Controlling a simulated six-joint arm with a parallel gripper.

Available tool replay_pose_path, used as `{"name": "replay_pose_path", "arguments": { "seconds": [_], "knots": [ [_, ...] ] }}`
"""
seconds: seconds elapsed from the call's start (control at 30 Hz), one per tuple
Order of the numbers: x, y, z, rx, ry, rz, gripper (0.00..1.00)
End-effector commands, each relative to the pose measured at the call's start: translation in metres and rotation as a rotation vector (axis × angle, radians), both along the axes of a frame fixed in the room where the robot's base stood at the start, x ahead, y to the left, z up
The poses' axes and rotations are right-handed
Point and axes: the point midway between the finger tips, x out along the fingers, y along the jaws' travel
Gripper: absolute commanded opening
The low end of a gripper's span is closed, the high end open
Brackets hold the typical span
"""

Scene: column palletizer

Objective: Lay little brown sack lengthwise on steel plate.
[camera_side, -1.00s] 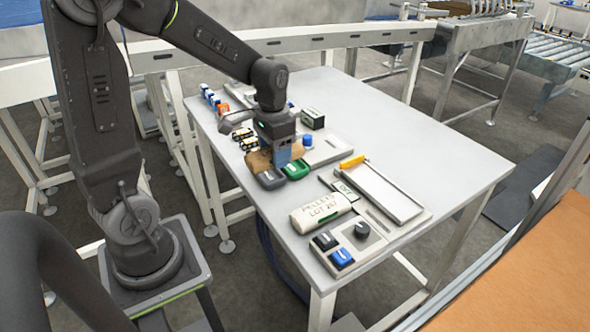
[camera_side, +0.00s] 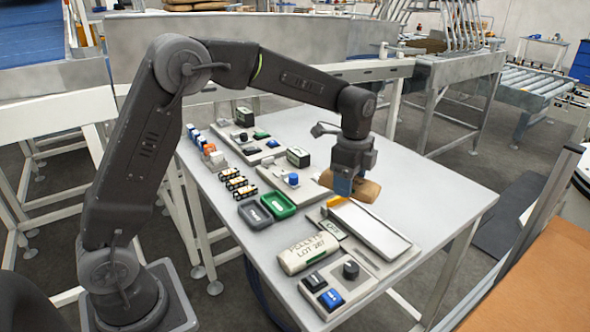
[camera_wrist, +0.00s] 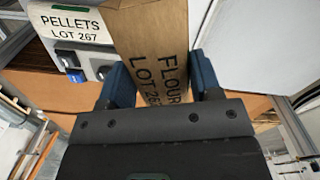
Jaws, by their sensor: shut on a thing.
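My gripper (camera_side: 346,187) is shut on the little brown sack (camera_side: 368,191) and holds it above the table, near the far end of the steel plate. In the wrist view, the sack (camera_wrist: 150,45) reads "FLOUR LOT 26", with the last digit hidden, and runs lengthwise away between the two blue fingers of my gripper (camera_wrist: 162,82). The flat, bare steel plate (camera_side: 368,229) lies on a grey base at the table's right side. The sack appears raised off it; the exact gap cannot be told.
A white pellets sack (camera_side: 308,252) lies left of the plate. A control panel (camera_side: 340,285) with a black knob is in front. A green tray (camera_side: 278,205) and a dark tray (camera_side: 255,214) stand further left. The table's right side (camera_side: 430,190) is clear.

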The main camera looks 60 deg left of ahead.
Motion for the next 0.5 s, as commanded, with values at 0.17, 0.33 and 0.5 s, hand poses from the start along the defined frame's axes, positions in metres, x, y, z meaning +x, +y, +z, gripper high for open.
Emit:
{"name": "replay_pose_path", "arguments": {
  "seconds": [0.17, 0.33, 0.5],
  "knots": [
    [0.022, -0.051, -0.008, 0.000, 0.000, -0.242, 0.29],
    [0.029, -0.071, -0.012, -0.001, -0.002, -0.338, 0.29],
    [0.029, -0.073, -0.021, 0.000, 0.000, -0.350, 0.29]
  ]
}}
